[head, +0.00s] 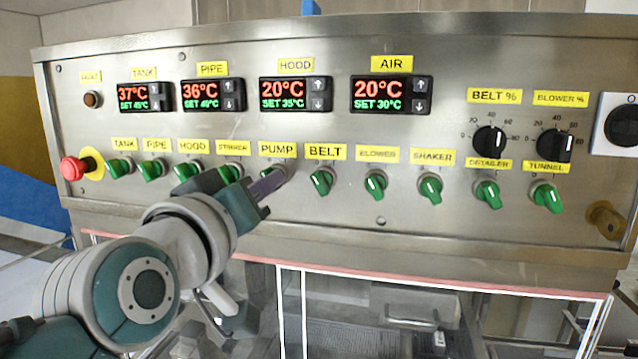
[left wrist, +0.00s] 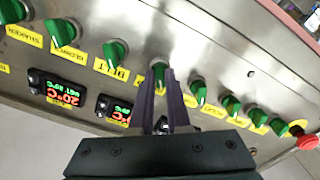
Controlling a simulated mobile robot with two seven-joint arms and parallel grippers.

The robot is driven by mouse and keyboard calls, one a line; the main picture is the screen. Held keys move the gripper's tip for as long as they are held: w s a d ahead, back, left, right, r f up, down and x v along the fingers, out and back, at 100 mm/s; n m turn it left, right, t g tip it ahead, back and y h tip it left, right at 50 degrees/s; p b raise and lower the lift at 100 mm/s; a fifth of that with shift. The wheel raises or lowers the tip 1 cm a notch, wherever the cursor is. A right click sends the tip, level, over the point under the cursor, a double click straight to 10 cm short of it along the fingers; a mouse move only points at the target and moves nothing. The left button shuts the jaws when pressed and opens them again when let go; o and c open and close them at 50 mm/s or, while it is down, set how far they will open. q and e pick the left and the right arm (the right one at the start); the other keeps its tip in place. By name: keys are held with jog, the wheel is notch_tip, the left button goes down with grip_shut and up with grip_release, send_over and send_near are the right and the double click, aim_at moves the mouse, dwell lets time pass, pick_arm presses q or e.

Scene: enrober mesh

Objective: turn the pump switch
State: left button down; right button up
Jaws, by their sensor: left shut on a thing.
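The pump switch is a green rotary knob under the yellow PUMP label (head: 277,149) on the steel control panel (head: 330,215). My left gripper (head: 275,181) is at this knob and covers most of it in the head view. In the left wrist view the two dark fingers (left wrist: 170,76) reach to the panel, and the green pump knob (left wrist: 158,73) shows between their tips. The gripper is shut on the knob. How far the knob is turned is hard to tell behind the fingers. My right gripper is in neither view.
A red emergency button (head: 73,168) sits at the far left. Several temperature displays (head: 296,94) are above. Open space lies in front of the panel.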

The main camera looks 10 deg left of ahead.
pick_arm(q)
jog(key=c, duration=0.9)
grip_release()
jog(key=shift+s, duration=0.1)
jog(key=s+p, duration=0.4)
jog(key=s, duration=0.5)
jog(key=shift+s+a+p, duration=0.15)
jog(key=shift+s+p, duration=0.2)
jog(key=shift+p, duration=0.05)
